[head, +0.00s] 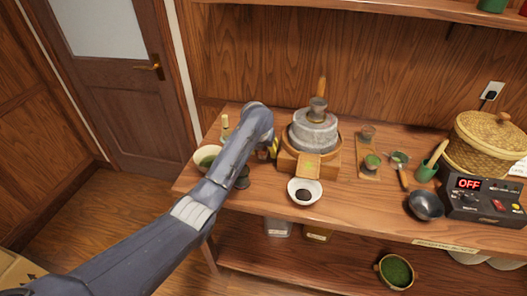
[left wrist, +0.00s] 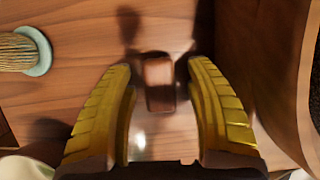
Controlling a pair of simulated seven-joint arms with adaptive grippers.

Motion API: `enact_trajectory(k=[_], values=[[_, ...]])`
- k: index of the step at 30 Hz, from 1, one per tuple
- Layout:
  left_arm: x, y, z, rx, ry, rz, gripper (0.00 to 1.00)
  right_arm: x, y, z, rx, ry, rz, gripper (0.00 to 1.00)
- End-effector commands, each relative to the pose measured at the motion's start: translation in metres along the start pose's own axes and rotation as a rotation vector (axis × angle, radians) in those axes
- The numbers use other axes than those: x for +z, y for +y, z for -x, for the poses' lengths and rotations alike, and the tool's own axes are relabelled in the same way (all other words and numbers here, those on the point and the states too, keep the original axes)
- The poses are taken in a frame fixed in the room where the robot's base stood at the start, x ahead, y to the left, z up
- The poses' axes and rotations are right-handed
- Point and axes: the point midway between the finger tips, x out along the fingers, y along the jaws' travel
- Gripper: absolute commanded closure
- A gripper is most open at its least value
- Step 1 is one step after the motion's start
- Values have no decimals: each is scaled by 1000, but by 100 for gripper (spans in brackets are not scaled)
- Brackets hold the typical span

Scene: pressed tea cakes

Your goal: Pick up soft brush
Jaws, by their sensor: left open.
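My left gripper (left wrist: 162,105) is open in the left wrist view, with its two yellow fingers well apart. A small reddish-brown block-like thing (left wrist: 160,82) shows between the fingertips, with wood surface on both sides of it. It may be the soft brush seen end-on, but its bristles do not show and I cannot tell. In the head view my left gripper (head: 268,152) points down at the table, left of the stone mill, and my forearm partly hides it. The brown thing is not clearly visible there. My right gripper is not in view.
The stone mill (head: 314,133) stands just right of the gripper, with a white bowl (head: 305,196) in front. A bowl of green powder (head: 203,160) is left of my arm. A bristled whisk-like thing (left wrist: 18,50) in a pale ring lies left of the fingers.

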Motion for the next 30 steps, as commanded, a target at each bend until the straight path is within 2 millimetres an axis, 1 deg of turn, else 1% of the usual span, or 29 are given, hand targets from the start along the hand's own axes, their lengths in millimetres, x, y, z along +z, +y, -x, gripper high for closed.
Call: enact_trajectory(k=[2, 16, 26, 30], values=[[0, 0, 0, 0, 0, 0, 46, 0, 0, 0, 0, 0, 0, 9], [0, 0, 0, -1, 0, 1, 100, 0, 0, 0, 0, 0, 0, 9], [0, 0, 0, -1, 0, 1, 100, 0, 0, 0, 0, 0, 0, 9], [2, 0, 5, -2, 0, 1, 100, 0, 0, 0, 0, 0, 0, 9]])
